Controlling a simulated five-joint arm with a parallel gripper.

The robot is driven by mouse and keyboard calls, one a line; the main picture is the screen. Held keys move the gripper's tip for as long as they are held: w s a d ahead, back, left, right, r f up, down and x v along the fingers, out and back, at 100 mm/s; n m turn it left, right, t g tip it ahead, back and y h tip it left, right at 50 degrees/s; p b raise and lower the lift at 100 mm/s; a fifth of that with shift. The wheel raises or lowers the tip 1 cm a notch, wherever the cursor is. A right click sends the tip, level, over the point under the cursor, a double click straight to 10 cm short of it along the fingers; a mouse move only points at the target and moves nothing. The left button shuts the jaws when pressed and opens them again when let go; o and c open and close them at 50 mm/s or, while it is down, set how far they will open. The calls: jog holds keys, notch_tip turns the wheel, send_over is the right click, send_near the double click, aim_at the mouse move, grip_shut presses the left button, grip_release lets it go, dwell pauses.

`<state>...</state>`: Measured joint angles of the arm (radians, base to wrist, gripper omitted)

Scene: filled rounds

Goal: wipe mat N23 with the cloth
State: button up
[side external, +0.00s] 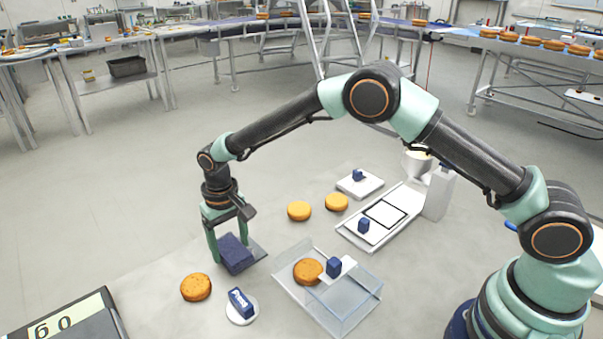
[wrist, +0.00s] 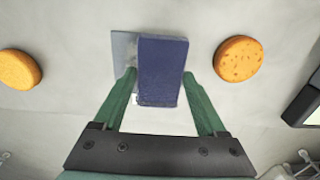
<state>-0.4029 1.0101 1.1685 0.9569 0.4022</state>
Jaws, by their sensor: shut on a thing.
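A folded dark blue cloth (side external: 236,254) is held between the two green fingers of my gripper (side external: 231,240) in the side view. In the wrist view the cloth (wrist: 162,70) stands between the fingertips of my gripper (wrist: 160,88). A small grey mat (side external: 259,247) lies under the cloth, with its right edge showing. In the wrist view a strip of the mat (wrist: 122,50) shows at the cloth's left; the cloth hides the rest. The cloth appears to rest on the mat, but contact is hard to tell. No label N23 is readable.
A speckled round (side external: 196,287) and a blue stamp (side external: 241,304) on a white disc lie near the mat. A clear tray (side external: 345,318) holding another round is at the right. Two plain rounds (side external: 299,211) lie behind. A display device (side external: 66,325) stands front left.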

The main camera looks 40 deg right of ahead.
jog(key=shift+s+d+f, duration=0.1)
jog(key=shift+s+f, duration=0.05)
jog(key=shift+s, duration=0.7)
jog(key=shift+d, duration=0.15)
jog(key=shift+w+d, duration=0.1)
jog(key=shift+d, duration=1.55)
jog(key=shift+w, duration=0.15)
jog(key=shift+w, duration=1.15)
jog(key=shift+a, duration=0.1)
jog(key=shift+a+r, duration=0.2)
jog(key=shift+a, duration=1.55)
